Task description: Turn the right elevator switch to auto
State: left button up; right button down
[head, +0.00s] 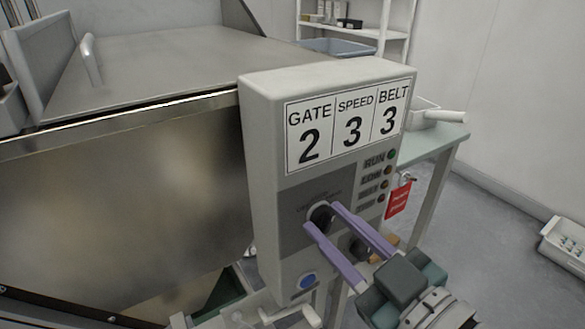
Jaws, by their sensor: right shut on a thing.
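A grey control box (262,170) stands in the middle of the head view, with a dark round switch knob (321,213) on its front panel. The small lettering around this knob is too blurred to read, so its setting is unclear. My right gripper (322,219) comes in from the lower right. Its two purple fingers are shut on this knob, one on each side. A second dark knob (360,250) sits lower right, partly hidden behind the fingers. My left gripper is not in view.
The box's sign (345,125) reads GATE 2, SPEED 3, BELT 3. A blue button (307,282) sits low on the panel. A red tag (398,200) hangs at its right edge near several small lamps. A large metal hopper (120,190) fills the left.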

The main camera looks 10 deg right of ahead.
jog(key=shift+n, duration=1.5)
jog(key=c, duration=0.5)
grip_release()
jog(key=p+v, duration=0.2)
jog(key=v, duration=0.8)
